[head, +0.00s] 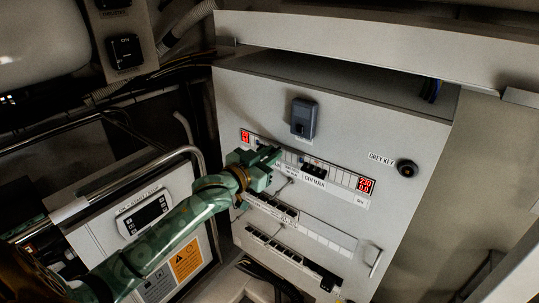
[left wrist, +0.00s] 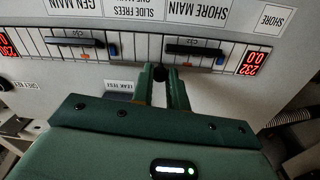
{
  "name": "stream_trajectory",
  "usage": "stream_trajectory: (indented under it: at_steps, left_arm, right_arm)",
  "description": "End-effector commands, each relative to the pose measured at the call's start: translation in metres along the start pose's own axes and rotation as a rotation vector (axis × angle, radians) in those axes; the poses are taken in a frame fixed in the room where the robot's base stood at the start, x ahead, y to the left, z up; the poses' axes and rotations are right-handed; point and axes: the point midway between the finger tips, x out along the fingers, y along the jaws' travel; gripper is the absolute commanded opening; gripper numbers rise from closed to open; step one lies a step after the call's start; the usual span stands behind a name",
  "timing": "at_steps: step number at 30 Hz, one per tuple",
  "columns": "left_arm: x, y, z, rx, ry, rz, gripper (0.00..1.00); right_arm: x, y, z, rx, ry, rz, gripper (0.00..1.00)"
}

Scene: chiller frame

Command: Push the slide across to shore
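The slide's small round black knob (left wrist: 160,73) shows in the left wrist view, between the two breakers on the panel. My left gripper (left wrist: 162,88) has one finger on each side of the knob, with little or no gap visible. In the head view the left gripper (head: 272,156) is at the panel's left part and hides the knob. The shore main breaker (left wrist: 194,47) is right of the fingers in the wrist view, and the gen main breaker (left wrist: 73,43) is left. The gen main breaker (head: 313,169) also shows in the head view. The right gripper is out of view.
Red displays sit at the strip's left (head: 245,137) and right (head: 366,186). A grey box (head: 303,118) sticks out above, and a black round key socket (head: 407,168) is at right. Breaker rows (head: 272,207) and a handle (head: 375,262) lie below. A metal rail (head: 125,185) is at left.

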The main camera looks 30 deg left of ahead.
Motion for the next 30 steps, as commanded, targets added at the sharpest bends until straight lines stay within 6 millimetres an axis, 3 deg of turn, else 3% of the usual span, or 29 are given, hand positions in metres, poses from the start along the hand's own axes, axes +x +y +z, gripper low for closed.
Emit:
stream_trajectory:
  at_steps: [4,12,23,24,26,30]
  left_arm:
    - [0.001,0.015,-0.005,-0.006,0.0,0.002,0.0]
    - [0.003,0.068,-0.013,-0.005,-0.002,0.001,0.0]
    - [0.003,0.077,-0.011,-0.001,0.0,0.003,0.0]
    - [0.003,0.077,-0.011,-0.001,0.0,0.003,0.21]
    - [0.003,0.077,-0.011,-0.001,0.0,0.003,0.38]
    - [0.003,0.076,-0.011,-0.001,0.0,0.001,0.38]
  right_arm:
    - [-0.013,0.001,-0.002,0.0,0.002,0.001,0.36]
    - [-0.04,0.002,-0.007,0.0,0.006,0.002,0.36]
    - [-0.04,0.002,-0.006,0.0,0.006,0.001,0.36]
    - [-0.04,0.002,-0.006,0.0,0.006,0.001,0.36]
    - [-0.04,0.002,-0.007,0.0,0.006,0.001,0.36]
    - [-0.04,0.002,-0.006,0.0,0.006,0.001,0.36]
